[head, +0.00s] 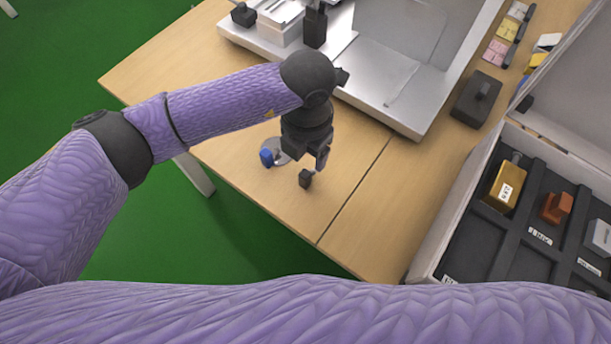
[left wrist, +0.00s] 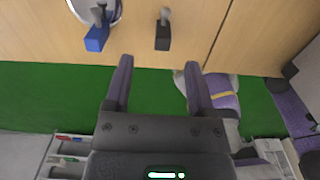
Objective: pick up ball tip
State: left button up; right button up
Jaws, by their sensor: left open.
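A small dark block (head: 305,179) lies on the wooden table near its front edge. In the left wrist view this dark block (left wrist: 163,36) has a grey rounded tip and looks like the ball tip. Left of it is a blue block (head: 266,158) with a dark stem, at the edge of a round silver disc (head: 281,146); the blue block also shows in the left wrist view (left wrist: 97,39). My left gripper (head: 321,160) is open and empty, beside the dark block in the head view. Its two fingers (left wrist: 158,65) are apart. My right gripper is out of view.
A metal machine with a flat plate (head: 400,118) stands behind the gripper. A compartment case (head: 437,232) at the right holds a yellow piece (head: 505,186), an orange piece (head: 556,207) and a grey piece (head: 599,238).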

aim_at(306, 172)
pick_arm(q)
jog(key=f+b, duration=0.1)
jog(key=f, duration=0.1)
jog(key=f+b, duration=0.1)
jog(key=f, duration=0.2)
jog(key=f+b, duration=0.1)
jog(key=f, duration=0.2)
jog(key=shift+s, duration=0.3)
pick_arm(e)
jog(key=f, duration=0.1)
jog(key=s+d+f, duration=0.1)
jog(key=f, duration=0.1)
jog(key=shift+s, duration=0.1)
pick_arm(q)
jog(key=shift+r, duration=0.1)
grip_shut()
